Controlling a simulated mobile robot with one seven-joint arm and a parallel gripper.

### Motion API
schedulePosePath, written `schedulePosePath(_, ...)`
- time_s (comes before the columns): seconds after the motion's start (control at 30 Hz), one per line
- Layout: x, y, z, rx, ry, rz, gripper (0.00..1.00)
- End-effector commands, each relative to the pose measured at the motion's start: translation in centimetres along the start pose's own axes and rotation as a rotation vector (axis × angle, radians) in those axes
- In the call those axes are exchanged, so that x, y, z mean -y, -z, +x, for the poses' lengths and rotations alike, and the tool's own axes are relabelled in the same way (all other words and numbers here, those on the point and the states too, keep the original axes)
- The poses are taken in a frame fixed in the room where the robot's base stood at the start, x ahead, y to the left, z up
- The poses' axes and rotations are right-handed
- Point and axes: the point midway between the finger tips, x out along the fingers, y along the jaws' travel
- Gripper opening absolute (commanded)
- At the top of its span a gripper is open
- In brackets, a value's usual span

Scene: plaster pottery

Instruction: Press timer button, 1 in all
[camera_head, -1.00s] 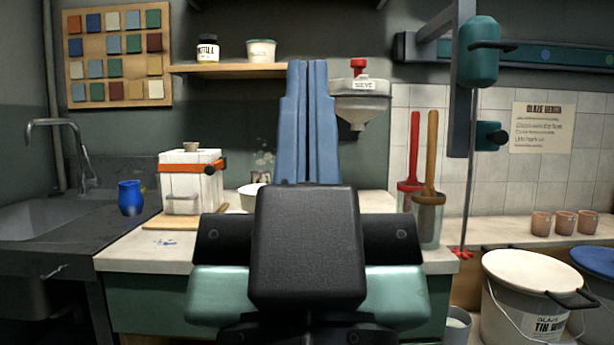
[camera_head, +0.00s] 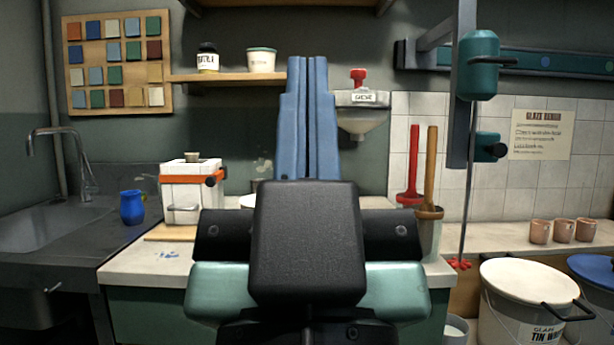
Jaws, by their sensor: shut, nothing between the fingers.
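My gripper (camera_head: 311,62) points up and away over the counter, its two long blue fingers shut together with nothing between them. Its tips are in front of the dark wall, left of a hopper. I cannot make out a timer or its button for sure. A white box (camera_head: 183,208) with an orange band and a black knob stands on the counter, left of my gripper. A grey-white hopper (camera_head: 362,115) with a red knob (camera_head: 358,77) and a small label is on the wall, just right of the fingers. My arm hides the middle of the counter.
A shelf (camera_head: 225,78) with two jars is left of the fingertips. A teal device (camera_head: 478,65) on a post stands at right. Long-handled tools (camera_head: 430,165) stand in a container. A blue cup (camera_head: 132,207) sits beside the sink. Lidded buckets (camera_head: 528,284) are at lower right.

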Motion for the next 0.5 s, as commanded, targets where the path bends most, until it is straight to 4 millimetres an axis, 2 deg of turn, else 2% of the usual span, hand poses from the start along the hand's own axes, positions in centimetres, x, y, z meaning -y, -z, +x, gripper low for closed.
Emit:
schedulePosePath(0.03,0.0,2.1,2.1,-0.001,0.000,0.000,0.00)
schedulePosePath(0.5,0.0,13.4,14.1,-0.001,0.001,0.001,0.00)
